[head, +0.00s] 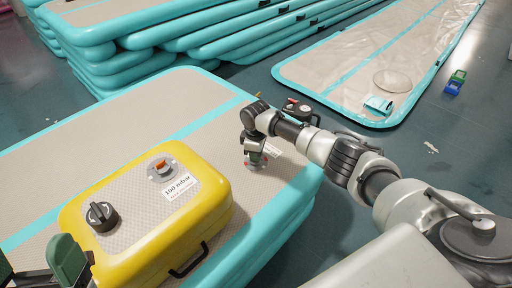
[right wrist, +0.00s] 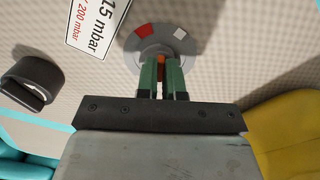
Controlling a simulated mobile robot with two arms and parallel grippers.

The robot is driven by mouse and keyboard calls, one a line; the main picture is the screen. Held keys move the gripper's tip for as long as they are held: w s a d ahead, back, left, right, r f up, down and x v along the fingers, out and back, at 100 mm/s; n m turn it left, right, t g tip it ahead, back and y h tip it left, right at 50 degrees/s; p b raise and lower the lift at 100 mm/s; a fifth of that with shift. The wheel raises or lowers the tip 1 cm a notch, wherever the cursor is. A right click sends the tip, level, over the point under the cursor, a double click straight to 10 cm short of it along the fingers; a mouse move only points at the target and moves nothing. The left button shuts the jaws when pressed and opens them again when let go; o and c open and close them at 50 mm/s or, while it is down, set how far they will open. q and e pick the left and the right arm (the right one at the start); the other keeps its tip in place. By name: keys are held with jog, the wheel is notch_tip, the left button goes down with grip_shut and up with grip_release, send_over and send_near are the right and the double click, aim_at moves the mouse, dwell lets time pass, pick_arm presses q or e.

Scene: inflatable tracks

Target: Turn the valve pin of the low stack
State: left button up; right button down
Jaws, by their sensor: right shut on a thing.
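The low stack (head: 110,115) of beige inflatable tracks with teal edges lies in front of me in the head view. A round grey valve plate (right wrist: 158,38) with red and white marks sits on its beige top, beside a label reading 15 mbar (right wrist: 98,25). The orange valve pin (right wrist: 160,60) shows between the green fingers of my right gripper (right wrist: 161,78), which are shut on it. In the head view my right gripper (head: 255,160) reaches down to the valve and hides most of it. My left gripper (head: 38,266) is at the lower left corner, fingers apart, partly cut off.
A yellow case (head: 215,205) labelled 100 mbar stands on the stack, with a black knob (head: 101,216) and an orange-topped valve (head: 160,168). More stacked tracks (head: 160,50) lie behind.

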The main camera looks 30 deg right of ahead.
jog(key=shift+r+m+p, duration=0.1)
jog(key=shift+m+p, duration=0.9)
jog(key=shift+p, duration=0.1)
jog(key=m+p, duration=0.2)
jog(key=shift+m, duration=0.4)
pick_arm(q)
jog(key=w+f+g+y, duration=0.5)
jog(key=w+f+g, duration=0.1)
jog(key=f+g, duration=0.6)
jog(key=shift+w+a+f+g+p, duration=0.3)
jog(key=shift+w+g, duration=0.1)
jog(key=shift+g, duration=0.6)
pick_arm(e)
jog(key=shift+m, duration=0.3)
jog(key=c, duration=1.3)
grip_release()
jog(key=shift+o, duration=0.2)
